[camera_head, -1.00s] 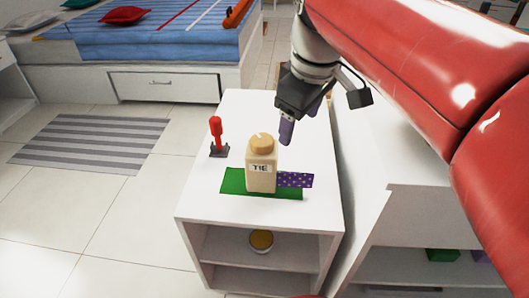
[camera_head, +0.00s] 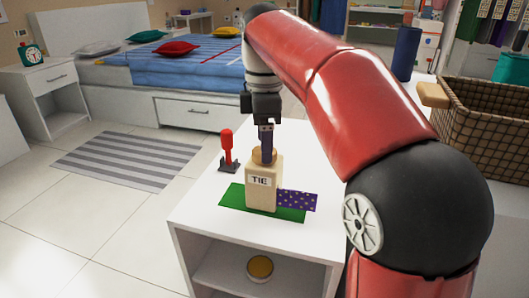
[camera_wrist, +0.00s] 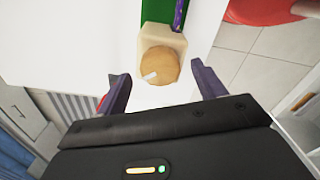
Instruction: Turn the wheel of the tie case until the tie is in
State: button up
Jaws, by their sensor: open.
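The tie case (camera_head: 262,193) is a cream box labelled TIE, upright on a green mat (camera_head: 235,203) on the white cabinet. Its round tan wheel (camera_head: 259,156) is on top, with a pale mark on it in the wrist view (camera_wrist: 158,65). The purple dotted tie (camera_head: 298,200) sticks out of the case's right side and lies over the mat. My gripper (camera_head: 265,150) points down at the wheel from above. In the wrist view the open purple fingers (camera_wrist: 163,90) stand apart, with the wheel ahead of the gap and slightly beyond the tips. Contact is not visible.
A red-handled object on a dark base (camera_head: 228,153) stands left of the case. A wicker basket (camera_head: 490,125) is at the right. The cabinet top (camera_head: 205,215) is bare at the front left.

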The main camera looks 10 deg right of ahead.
jog(key=shift+f, duration=0.85)
jog(key=c, duration=1)
